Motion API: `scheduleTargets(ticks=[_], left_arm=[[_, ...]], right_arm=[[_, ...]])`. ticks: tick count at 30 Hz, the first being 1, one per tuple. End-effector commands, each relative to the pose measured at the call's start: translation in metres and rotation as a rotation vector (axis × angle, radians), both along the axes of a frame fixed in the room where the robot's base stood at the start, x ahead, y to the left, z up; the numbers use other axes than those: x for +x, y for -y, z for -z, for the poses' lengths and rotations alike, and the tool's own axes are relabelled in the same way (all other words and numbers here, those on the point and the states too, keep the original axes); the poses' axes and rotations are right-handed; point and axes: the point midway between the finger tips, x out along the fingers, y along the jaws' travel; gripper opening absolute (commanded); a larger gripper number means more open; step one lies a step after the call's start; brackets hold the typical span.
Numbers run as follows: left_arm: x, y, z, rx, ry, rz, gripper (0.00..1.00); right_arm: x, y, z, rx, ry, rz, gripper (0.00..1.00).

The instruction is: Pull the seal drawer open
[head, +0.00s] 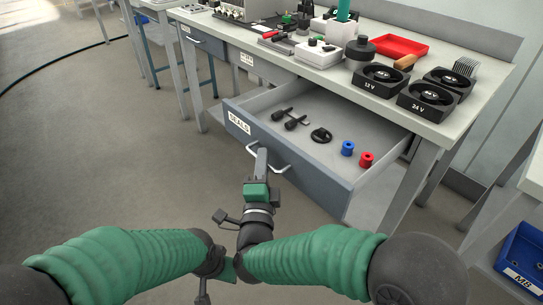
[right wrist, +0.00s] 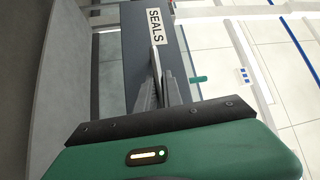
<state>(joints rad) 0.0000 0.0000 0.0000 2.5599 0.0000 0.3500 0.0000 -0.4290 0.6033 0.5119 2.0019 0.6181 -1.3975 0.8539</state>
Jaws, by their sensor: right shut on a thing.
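The seal drawer (head: 300,160), a grey drawer with a white SEALS label (head: 239,122), stands well out from the workbench. Its label also shows in the right wrist view (right wrist: 155,26). My right gripper (head: 262,160) is shut on the bar handle (head: 283,169) on the drawer front. In the right wrist view its fingers close around the handle (right wrist: 157,62), partly hiding it.
The workbench top (head: 300,70) carries a red tray (head: 399,46), black 12 V and 24 V holders (head: 428,98) and several tools. More closed drawers (head: 203,40) sit to the left. A blue M8 bin (head: 524,255) is at lower right.

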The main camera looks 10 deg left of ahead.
Motion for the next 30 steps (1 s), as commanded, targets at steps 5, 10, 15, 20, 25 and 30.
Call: scheduleTargets(ticks=[5,10,15,20,25,30], left_arm=[[0.0000,0.0000,0.0008,0.000,0.000,0.000,0.36],[0.0000,0.0000,0.0008,0.000,0.000,0.000,0.36],[0.0000,0.0000,0.0008,0.000,0.000,0.000,0.36],[-0.0001,0.0000,0.0006,0.000,0.000,0.000,0.36],[0.0000,0.0000,0.0005,0.000,0.000,0.000,0.36],[0.0001,0.0000,0.0042,0.000,0.000,0.000,0.36]], right_arm=[[-0.0024,-0.0010,0.0065,-0.005,-0.013,0.000,0.00],[-0.0023,-0.0010,0.0066,-0.005,-0.013,0.000,0.00],[-0.0022,-0.0011,0.0057,-0.005,-0.011,0.000,0.24],[-0.0023,-0.0014,0.0033,-0.003,-0.007,0.000,0.32],[-0.0024,-0.0015,0.0018,-0.002,-0.004,0.000,0.32],[0.0015,-0.0017,0.0037,0.000,-0.002,0.000,0.32]])
